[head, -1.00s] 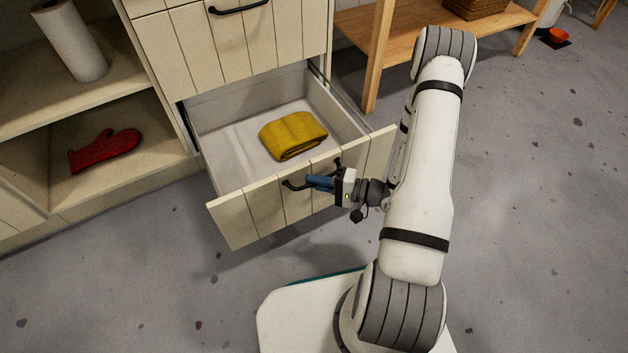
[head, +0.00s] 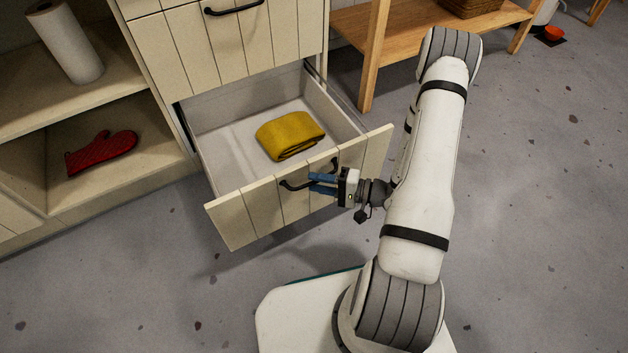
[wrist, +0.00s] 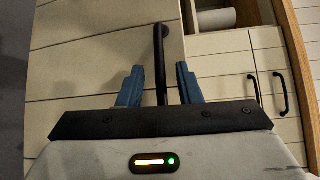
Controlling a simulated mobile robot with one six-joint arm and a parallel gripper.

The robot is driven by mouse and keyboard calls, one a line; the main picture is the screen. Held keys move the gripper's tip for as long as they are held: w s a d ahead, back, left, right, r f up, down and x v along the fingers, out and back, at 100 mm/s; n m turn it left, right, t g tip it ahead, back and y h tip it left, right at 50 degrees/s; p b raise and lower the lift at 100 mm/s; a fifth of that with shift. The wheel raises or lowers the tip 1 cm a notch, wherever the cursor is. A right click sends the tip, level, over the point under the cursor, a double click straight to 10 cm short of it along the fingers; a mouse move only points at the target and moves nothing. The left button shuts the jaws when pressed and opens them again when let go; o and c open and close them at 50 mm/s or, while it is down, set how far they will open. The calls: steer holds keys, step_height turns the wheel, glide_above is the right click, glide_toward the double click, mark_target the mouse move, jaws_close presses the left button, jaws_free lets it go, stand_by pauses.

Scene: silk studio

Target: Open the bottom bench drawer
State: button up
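The bottom bench drawer (head: 235,222) is pulled well out of the cream bench, and a folded yellow cloth (head: 290,135) lies inside it. Its black handle (head: 292,186) is on the plank front. My gripper (head: 318,184) is at the right part of this handle. In the wrist view my gripper (wrist: 160,88) has its two blue fingers apart, one on each side of the handle bar (wrist: 161,65), with gaps on both sides. The fingers are open and do not pinch the bar.
The closed drawer above (head: 225,45) has its own black handle. To the left, open shelves hold a paper roll (head: 66,42) and a red oven mitt (head: 101,153). A wooden table (head: 375,60) stands at the right. The grey floor (head: 120,270) in front is clear.

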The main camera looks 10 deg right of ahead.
steer(key=p+v, duration=0.1)
steer(key=v, duration=0.5)
steer(key=shift+d, duration=0.2)
steer(key=s+a+r+n+g+h+p, duration=0.1)
steer(key=r+h+p, duration=0.4)
steer(key=r, duration=1.5)
steer(key=s+a+r+n+g+h+p, duration=0.1)
steer(key=s+r+h+p, duration=0.4)
steer(key=r+p, duration=1.1)
steer(key=s+a+r+n+g+h+p, duration=0.1)
steer(key=s+r+n+g+h+p, duration=0.2)
steer(key=r+p, duration=0.8)
step_height(320, 180, up, 14)
steer(key=shift+s+a+r+n+g+h, duration=0.2)
steer(key=shift+s+a+n+g+h, duration=0.15)
steer(key=shift+s+n+h, duration=0.4)
